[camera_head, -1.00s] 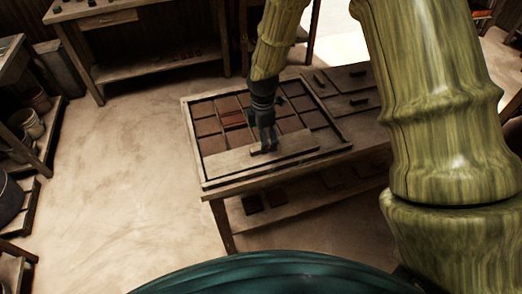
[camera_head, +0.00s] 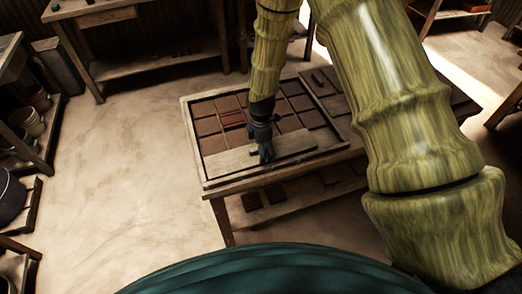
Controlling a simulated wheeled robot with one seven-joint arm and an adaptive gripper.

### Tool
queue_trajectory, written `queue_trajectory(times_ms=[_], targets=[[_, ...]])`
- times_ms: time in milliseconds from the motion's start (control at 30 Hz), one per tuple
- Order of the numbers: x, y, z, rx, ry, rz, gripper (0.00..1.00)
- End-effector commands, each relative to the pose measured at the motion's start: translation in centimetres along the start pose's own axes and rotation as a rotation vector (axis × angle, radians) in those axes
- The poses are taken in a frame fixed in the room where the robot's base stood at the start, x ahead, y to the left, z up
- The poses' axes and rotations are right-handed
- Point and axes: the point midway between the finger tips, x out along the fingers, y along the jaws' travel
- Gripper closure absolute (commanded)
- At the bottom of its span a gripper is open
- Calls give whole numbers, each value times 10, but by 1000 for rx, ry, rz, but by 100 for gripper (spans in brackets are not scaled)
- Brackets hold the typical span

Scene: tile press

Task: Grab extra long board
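A long pale wooden board (camera_head: 230,164) lies along the front of a framed tray (camera_head: 186,120) of brown tiles on a low wooden table. A narrow raised strip like a handle (camera_head: 285,149) runs along its top. My gripper (camera_head: 266,160) points down over the middle of the board, at the strip. Its dark fingers hide part of the strip. I cannot make out whether the fingers are closed on it or only around it. The board lies flat in the tray.
Square brown tiles (camera_head: 208,126) fill the tray behind the board, with a redder one (camera_head: 232,118) among them. More tiles lie on the shelf (camera_head: 270,210) under the table. Shelves with pots (camera_head: 28,122) stand at the left. The floor (camera_head: 120,150) between is clear.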

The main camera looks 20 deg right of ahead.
Motion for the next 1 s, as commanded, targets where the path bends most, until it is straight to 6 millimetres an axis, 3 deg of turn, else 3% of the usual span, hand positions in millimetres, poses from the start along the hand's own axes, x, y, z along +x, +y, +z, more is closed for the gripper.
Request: queue_trajectory(times_ms=[367, 700, 800, 1000], targets=[[5, 0, 0, 0, 0, 1, 2], [6, 0, 0, 0, 0, 0, 62], [7, 0, 0, 0, 1, 1, 70], [8, 0, 0, 0, 1, 2, 71]])
